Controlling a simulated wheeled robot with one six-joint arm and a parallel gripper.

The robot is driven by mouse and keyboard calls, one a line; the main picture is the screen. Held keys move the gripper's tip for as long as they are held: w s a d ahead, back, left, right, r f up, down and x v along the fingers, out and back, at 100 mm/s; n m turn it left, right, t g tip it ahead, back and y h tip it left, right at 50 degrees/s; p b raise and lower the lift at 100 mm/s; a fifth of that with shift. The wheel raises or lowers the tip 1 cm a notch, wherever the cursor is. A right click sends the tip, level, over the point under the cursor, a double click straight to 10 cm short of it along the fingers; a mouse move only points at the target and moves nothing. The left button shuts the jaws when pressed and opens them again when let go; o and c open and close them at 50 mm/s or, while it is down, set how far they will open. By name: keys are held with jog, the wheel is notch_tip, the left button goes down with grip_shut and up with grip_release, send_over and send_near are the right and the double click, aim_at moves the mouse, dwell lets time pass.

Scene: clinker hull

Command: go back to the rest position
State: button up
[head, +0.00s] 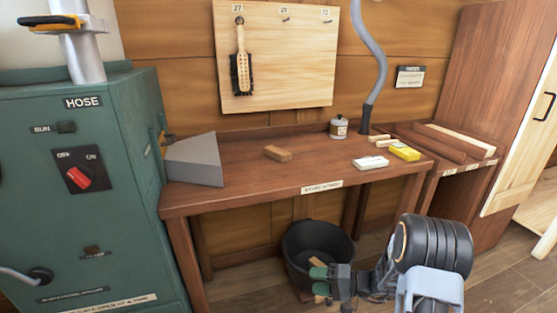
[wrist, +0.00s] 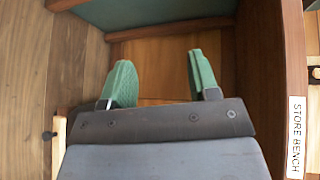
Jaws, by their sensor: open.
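My gripper (head: 321,280) is low in front of the wooden bench (head: 230,170), by the black bucket (head: 290,240) on the floor. In the wrist view the two green fingertips (wrist: 160,82) stand wide apart with nothing between them. The gripper is open and empty. My forearm and wrist reach in from the lower right of the head view. Part of the bucket is hidden behind the gripper.
A wooden block (head: 278,153), a white block (head: 370,162), a yellow block (head: 404,152) and a small tin (head: 338,128) are on the bench. A green cabinet (head: 120,150) stands left. A grey hose (head: 372,60) rises behind. Open floor (head: 505,275) lies right.

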jog(key=s+d+r+n+h+p, duration=0.1)
jog(key=s+r+h+p, duration=0.4)
jog(key=r, duration=0.8)
jog(key=s+d+r+n+h+p, duration=0.1)
jog(key=s+r+h+p, duration=0.4)
jog(key=r, duration=0.8)
jog(key=s+d+r+n+h+p, duration=0.2)
jog(key=s+r+h+p, duration=0.3)
jog(key=r+p, duration=0.5)
jog(key=v, duration=0.3)
jog(key=shift+p, duration=0.35)
jog(key=shift+s+d+r, duration=0.1)
